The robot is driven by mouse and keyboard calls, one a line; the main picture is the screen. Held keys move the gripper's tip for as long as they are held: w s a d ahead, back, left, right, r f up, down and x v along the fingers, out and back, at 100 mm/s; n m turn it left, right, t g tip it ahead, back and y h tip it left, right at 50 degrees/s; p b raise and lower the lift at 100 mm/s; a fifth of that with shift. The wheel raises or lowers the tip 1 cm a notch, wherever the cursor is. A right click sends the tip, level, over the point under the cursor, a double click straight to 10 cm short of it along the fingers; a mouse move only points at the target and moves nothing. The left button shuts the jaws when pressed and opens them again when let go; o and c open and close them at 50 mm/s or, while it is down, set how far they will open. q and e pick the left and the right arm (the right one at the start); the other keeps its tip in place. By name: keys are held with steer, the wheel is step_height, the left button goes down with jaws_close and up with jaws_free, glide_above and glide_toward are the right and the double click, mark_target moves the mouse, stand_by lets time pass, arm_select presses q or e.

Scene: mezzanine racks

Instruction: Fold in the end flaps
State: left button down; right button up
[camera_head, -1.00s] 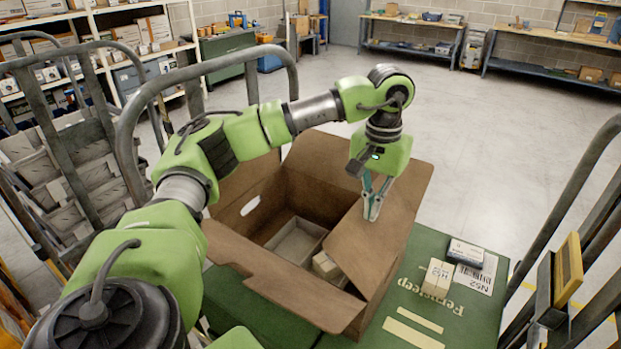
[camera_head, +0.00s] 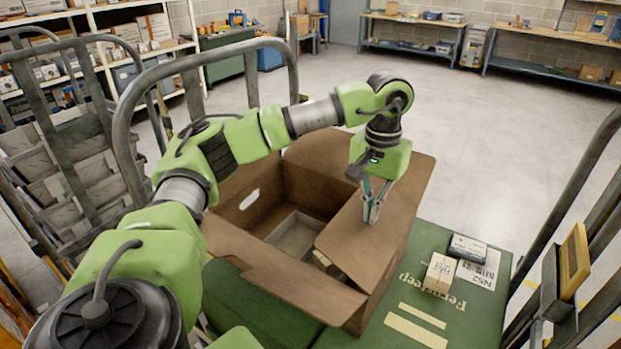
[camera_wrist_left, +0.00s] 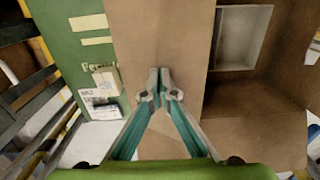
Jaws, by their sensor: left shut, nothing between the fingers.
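An open brown carton (camera_head: 290,182) stands on a green surface. Its right end flap (camera_head: 375,235) leans inward over the right part of the opening. My left gripper (camera_head: 371,218) is shut and empty, its fingertips at the outer face of this flap. In the left wrist view the shut fingertips (camera_wrist_left: 158,90) are over the brown flap (camera_wrist_left: 155,35); exact contact is hard to tell. The long near flap (camera_head: 285,285) is spread outward. A grey tray (camera_head: 292,236) lies inside the carton, and a small pale box beside it is partly hidden by the flap. My right gripper is not in view.
A small cream box (camera_head: 439,273) and a dark-and-white box (camera_head: 467,248) sit on the green surface (camera_head: 415,300) right of the carton. Grey tubular rails (camera_head: 290,75) rise behind and on both sides. A yellow-edged device (camera_head: 572,265) hangs at the right.

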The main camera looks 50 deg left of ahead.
arm_select(q)
steer(key=shift+f+b, duration=1.3)
steer(key=shift+f, duration=0.7)
steer(key=shift+r, duration=0.1)
step_height(320, 180, up, 14)
steer(key=p, duration=0.9)
steer(key=shift+p, duration=0.3)
steer(key=shift+f, duration=0.2)
